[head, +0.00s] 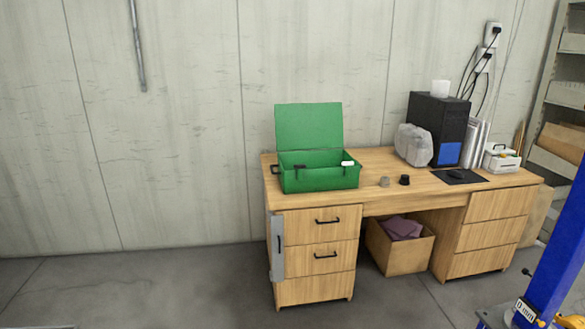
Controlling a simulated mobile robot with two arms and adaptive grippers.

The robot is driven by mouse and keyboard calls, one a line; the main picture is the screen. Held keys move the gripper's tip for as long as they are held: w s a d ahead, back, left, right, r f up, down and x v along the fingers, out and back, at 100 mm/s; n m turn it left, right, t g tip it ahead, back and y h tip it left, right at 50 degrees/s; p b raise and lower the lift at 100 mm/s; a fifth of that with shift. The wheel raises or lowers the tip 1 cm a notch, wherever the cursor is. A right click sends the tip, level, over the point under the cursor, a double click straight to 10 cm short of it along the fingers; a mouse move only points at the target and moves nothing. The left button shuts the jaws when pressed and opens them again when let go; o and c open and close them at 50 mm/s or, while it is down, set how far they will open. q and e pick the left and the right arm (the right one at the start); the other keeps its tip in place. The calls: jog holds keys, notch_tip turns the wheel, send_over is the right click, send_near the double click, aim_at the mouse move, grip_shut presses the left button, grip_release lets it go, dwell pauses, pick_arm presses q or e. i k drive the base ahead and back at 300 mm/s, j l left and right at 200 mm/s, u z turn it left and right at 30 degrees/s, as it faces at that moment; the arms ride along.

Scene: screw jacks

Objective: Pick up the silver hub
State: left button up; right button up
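A small silver-grey piece (384,182), which looks like the silver hub, sits on the wooden desk (440,186) to the right of the green box. It is small and far off, so its details do not show. A small black piece (404,180) stands just to its right, apart from it. Neither of my grippers is in the head view.
The open green box (320,179) stands on the desk's left part, its lid raised. A black computer tower (437,128), a plastic-wrapped item (413,145) and a dark mat (460,177) are further right. Floor before the desk is clear; a blue post (562,250) stands at right.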

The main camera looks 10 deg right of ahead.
aim_at(385, 182)
jog(key=i+l, duration=0.25)
jog(key=i, duration=0.2)
jog(key=i+l+z, duration=0.15)
jog(key=i, duration=0.3)
jog(key=i+l, duration=0.25)
jog(key=i, duration=0.2)
jog(key=i+l+z, duration=0.15)
jog(key=i, duration=0.25)
